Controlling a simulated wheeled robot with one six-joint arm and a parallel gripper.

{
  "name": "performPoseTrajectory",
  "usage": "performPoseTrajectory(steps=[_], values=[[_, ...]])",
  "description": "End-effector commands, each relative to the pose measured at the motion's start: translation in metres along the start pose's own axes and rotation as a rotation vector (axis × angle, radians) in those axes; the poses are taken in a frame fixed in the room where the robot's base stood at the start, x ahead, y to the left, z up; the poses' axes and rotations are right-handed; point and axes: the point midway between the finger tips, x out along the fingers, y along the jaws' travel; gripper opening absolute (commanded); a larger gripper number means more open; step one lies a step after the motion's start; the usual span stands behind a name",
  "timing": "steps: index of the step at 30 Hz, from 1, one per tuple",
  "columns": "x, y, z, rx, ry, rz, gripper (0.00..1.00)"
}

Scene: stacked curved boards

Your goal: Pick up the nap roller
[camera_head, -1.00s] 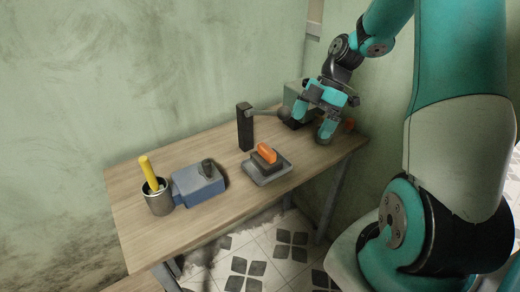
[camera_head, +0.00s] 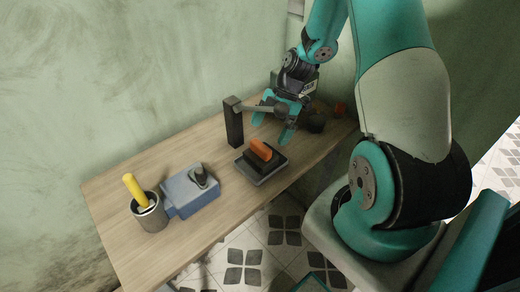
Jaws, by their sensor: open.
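My gripper (camera_head: 271,126) hangs fingers down over the far right part of the table, open, with nothing seen between its fingers. It is just right of a black post (camera_head: 234,127) and behind a grey tray. The post's arm, with a dark round end (camera_head: 281,113), overlaps the gripper in the picture. A dark rounded piece (camera_head: 316,124) and a small orange part (camera_head: 340,108) show to the right of the gripper, partly hidden; one of these may be the nap roller, but I cannot tell. Whether the fingers touch anything is unclear.
The grey tray (camera_head: 262,180) holds a dark block with an orange handle (camera_head: 261,150). A blue box (camera_head: 192,199) with a dark knob and a metal cup (camera_head: 152,216) with a yellow handle (camera_head: 134,188) stand at left. The wooden table (camera_head: 118,184) is bare behind them.

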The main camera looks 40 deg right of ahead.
Motion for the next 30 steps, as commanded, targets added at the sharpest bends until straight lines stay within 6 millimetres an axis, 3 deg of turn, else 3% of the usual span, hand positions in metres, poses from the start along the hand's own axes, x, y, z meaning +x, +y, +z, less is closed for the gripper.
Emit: performPoseTrajectory(steps=[3, 11, 18, 27, 30], values=[[0.018, 0.0, -0.001, 0.0, 0.001, -0.003, 1.0], [0.038, -0.001, -0.001, 0.001, 0.001, -0.003, 1.0], [0.073, -0.002, 0.0, 0.0, 0.001, -0.002, 1.0], [0.08, -0.002, 0.001, 0.0, -0.001, 0.001, 1.0], [0.08, -0.002, 0.001, 0.0, -0.001, 0.001, 0.79]])
